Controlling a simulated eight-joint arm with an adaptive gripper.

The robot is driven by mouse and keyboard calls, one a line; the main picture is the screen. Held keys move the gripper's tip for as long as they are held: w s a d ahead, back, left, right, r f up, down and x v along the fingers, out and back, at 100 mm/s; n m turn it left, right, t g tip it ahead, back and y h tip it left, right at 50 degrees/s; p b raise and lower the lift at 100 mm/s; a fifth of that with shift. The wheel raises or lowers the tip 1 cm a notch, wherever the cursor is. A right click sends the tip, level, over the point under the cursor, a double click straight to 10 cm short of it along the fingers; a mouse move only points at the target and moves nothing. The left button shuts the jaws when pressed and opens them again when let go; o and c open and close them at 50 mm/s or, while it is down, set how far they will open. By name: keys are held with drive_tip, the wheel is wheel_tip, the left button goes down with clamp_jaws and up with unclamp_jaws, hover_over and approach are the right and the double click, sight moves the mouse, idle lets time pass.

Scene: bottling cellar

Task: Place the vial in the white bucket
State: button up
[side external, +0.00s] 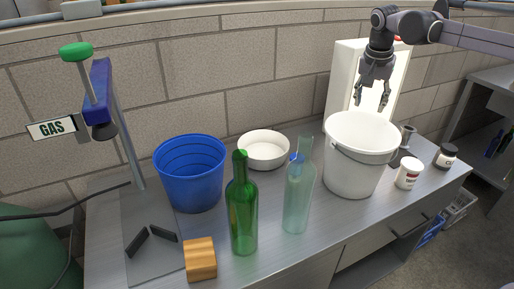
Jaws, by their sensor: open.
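The white bucket (352,168) stands upright on the right half of the metal bench, its wire handle hanging at the rim. My gripper (371,104) is open, fingers pointing down, and appears above or just behind the bucket's rim. Nothing shows between its fingers. I cannot clearly make out a vial. A small blue patch (296,157) shows at the clear bottle and may belong to something behind it; I cannot tell what. The bucket's floor and what may lie inside are hidden by its front wall.
A green bottle (243,215) and a clear bottle (298,200) stand in front. A blue bucket (190,180), white bowl (264,151) and wooden block (200,260) are to the left. A white jar (408,175) and dark jar (446,157) stand right. A lit white panel (345,80) is behind.

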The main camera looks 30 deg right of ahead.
drive_tip(key=shift+r, duration=0.15)
drive_tip(key=s+a+f+n+t+y, duration=0.1)
drive_tip(key=s+a+f+n, duration=0.3)
drive_tip(key=s, duration=0.7)
drive_tip(key=s+a+f+n+t+y, duration=0.1)
drive_tip(key=s+a+f+n+t, duration=0.3)
drive_tip(key=s+a+n, duration=0.3)
drive_tip(key=s+f+n, duration=0.1)
drive_tip(key=s, duration=0.2)
drive_tip(key=shift+s+t+y, duration=0.3)
drive_tip(key=shift+s+y, duration=0.1)
